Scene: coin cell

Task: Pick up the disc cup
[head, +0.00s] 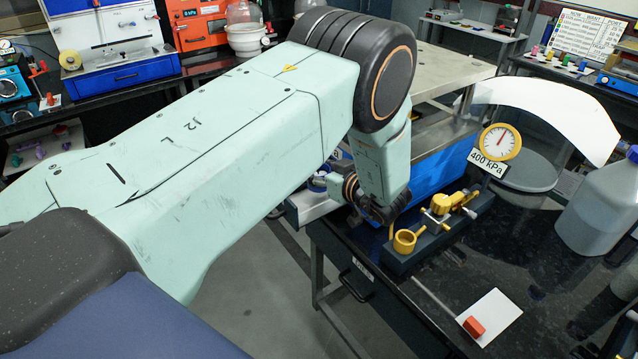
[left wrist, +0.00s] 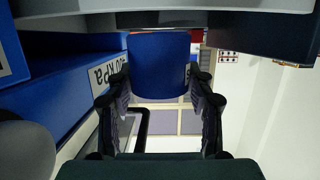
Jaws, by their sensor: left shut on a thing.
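In the left wrist view, my left gripper (left wrist: 160,84) is shut on a blue, smooth, cup-shaped thing (left wrist: 160,62), with one dark finger on each side of it. It looks like the disc cup, but its opening and contents do not show. In the head view my left arm comes in from the left and bends down, and the gripper (head: 378,210) is at the left edge of the dark bench. The fingertips and the held cup are mostly hidden behind the arm there. My right gripper is not in view.
A yellow fixture (head: 440,207) with a ring-shaped holder (head: 404,241) stands on a dark block just right of the gripper. Behind are a round gauge (head: 499,142) and a 400 kPa label (head: 488,163). A white card (head: 492,316) and a grey jug (head: 597,212) are farther right.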

